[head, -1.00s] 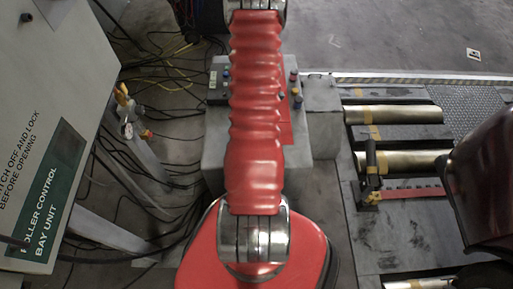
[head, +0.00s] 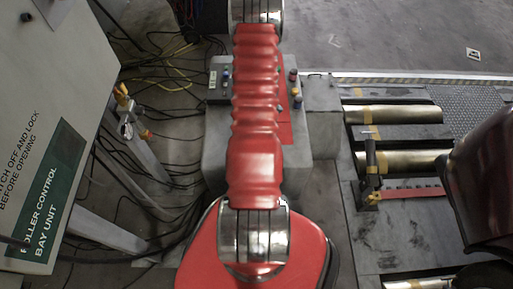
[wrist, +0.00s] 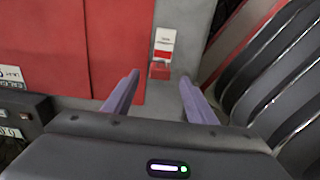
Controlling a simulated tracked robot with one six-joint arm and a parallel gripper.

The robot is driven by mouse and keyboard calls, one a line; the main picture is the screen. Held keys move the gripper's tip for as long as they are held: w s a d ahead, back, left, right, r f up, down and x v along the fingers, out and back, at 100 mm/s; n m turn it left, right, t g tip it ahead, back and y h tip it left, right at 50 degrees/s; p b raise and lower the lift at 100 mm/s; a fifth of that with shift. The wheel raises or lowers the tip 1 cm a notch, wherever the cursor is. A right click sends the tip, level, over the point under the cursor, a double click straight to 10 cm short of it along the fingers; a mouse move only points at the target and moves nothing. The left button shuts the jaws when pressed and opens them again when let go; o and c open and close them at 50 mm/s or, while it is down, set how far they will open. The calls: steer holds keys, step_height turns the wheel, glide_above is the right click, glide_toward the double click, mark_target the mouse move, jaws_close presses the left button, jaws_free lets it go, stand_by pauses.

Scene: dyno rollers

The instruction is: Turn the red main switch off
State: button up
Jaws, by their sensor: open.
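In the wrist view, a small red switch-like block (wrist: 160,70) sits on a grey panel strip, just below a white and red label (wrist: 164,43). Its exact shape and its on or off position are too small to tell. My gripper (wrist: 160,79) is open, with one finger to the left and one to the right of the red block. It appears to hold nothing, and I cannot tell whether a finger touches the block. The gripper is not visible in the head view, where my red arm covers the middle.
A red panel (wrist: 117,50) lies left of the grey strip, and dark ribbed material (wrist: 270,60) is close on the right. In the head view, a grey cabinet (head: 40,80) stands left, a box with buttons (head: 215,150) lies behind my arm, and metal rollers (head: 400,114) lie right.

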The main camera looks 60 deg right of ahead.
steer(key=shift+s+f, duration=0.15)
steer(key=shift+f, duration=2.45)
steer(key=shift+c, duration=0.7)
steer(key=c, duration=1)
